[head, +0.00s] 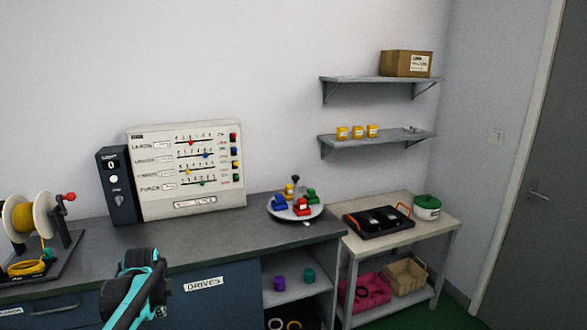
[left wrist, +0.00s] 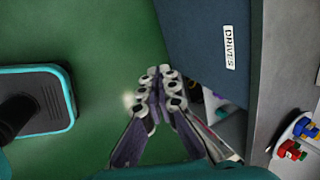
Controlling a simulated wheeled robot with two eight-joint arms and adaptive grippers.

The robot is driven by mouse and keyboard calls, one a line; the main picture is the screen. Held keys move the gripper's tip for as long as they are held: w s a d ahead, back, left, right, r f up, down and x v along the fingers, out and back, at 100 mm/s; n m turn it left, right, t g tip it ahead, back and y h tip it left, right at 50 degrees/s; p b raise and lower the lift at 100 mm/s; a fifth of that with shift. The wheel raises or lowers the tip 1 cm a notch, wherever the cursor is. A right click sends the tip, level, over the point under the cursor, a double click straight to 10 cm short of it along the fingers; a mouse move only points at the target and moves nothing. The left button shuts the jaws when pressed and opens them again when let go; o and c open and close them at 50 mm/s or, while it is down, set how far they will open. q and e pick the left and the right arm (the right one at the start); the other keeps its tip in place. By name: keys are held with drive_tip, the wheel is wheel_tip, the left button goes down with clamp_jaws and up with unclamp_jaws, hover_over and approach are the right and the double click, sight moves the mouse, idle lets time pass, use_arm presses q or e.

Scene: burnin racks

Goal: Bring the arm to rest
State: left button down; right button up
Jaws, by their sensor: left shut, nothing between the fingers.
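My left gripper (head: 138,283) shows at the bottom left of the head view, dark with teal parts, in front of the blue cabinet below the counter. In the left wrist view its fingers (left wrist: 159,84) are shut together with nothing between them. Green floor lies behind and left of the fingers, and the blue drawer front marked DRIVES (left wrist: 229,48) is to their right. The fingers appear apart from the cabinet. My right gripper is in neither view.
The grey counter (head: 200,245) carries a cable reel (head: 22,218), a panel with coloured sliders (head: 188,165) and a round tray (head: 280,211) of coloured parts. A side table (head: 425,230) holds a black tray (head: 372,229). Two wall shelves hang above.

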use_arm(q)
drive_tip(key=s+d+r+n+t, duration=0.1)
drive_tip(key=s+d+r+n, duration=0.1)
drive_tip(key=s+d+n, duration=0.3)
drive_tip(key=s+d+r+n+t, duration=0.1)
drive_tip(key=s+d+r+n, duration=0.1)
drive_tip(key=s+d, duration=0.55)
drive_tip(key=s+d+f+n, duration=0.1)
drive_tip(key=s+d+n, duration=0.1)
drive_tip(key=s, duration=0.2)
drive_tip(key=s+d+f+n+h, duration=0.1)
drive_tip(key=s+d+f+n, duration=0.1)
drive_tip(key=s+n, duration=0.1)
drive_tip(key=s+d+f+n+t+h, duration=0.1)
drive_tip(key=s+d+f+n, duration=0.1)
drive_tip(key=s, duration=0.3)
drive_tip(key=shift+d+n, duration=0.15)
drive_tip(key=shift+n, duration=0.15)
